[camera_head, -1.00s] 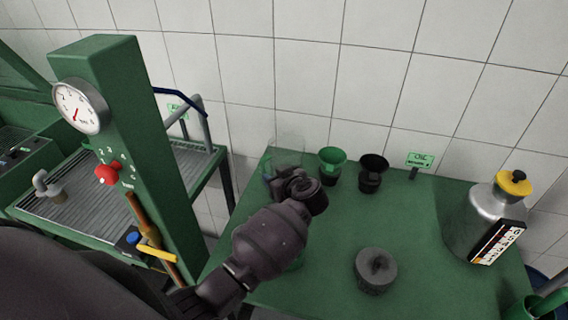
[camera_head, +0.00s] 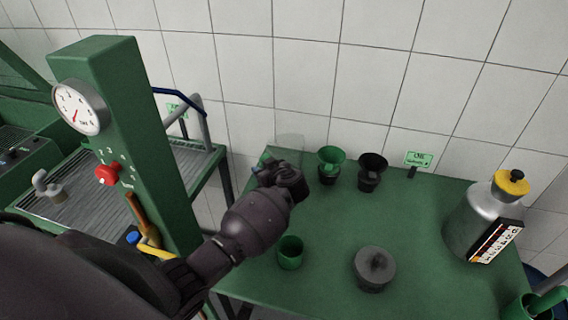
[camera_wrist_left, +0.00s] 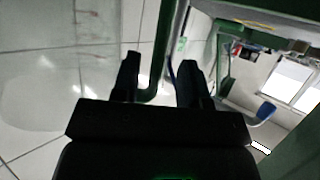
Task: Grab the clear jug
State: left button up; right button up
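The clear jug (camera_head: 289,147) is faint and see-through. It stands at the back left of the green table, by the tiled wall, and its lower part is hidden behind my left gripper. In the left wrist view the clear jug (camera_wrist_left: 45,85) is a large, pale shape at the left, beside the fingers and not between them. My left gripper (camera_head: 262,168) is close in front of the jug, to its lower left. In the wrist view its two dark fingers (camera_wrist_left: 158,78) are apart with nothing held between them. My right gripper is not in view.
Green (camera_head: 331,164) and black (camera_head: 371,172) funnel-topped cups stand right of the jug. A green cup (camera_head: 290,252) and a grey round part (camera_head: 374,268) are nearer. A metal canister (camera_head: 470,225) stands at right. A green press column (camera_head: 125,150) rises at left.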

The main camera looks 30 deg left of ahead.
pick_arm(q)
grip_shut()
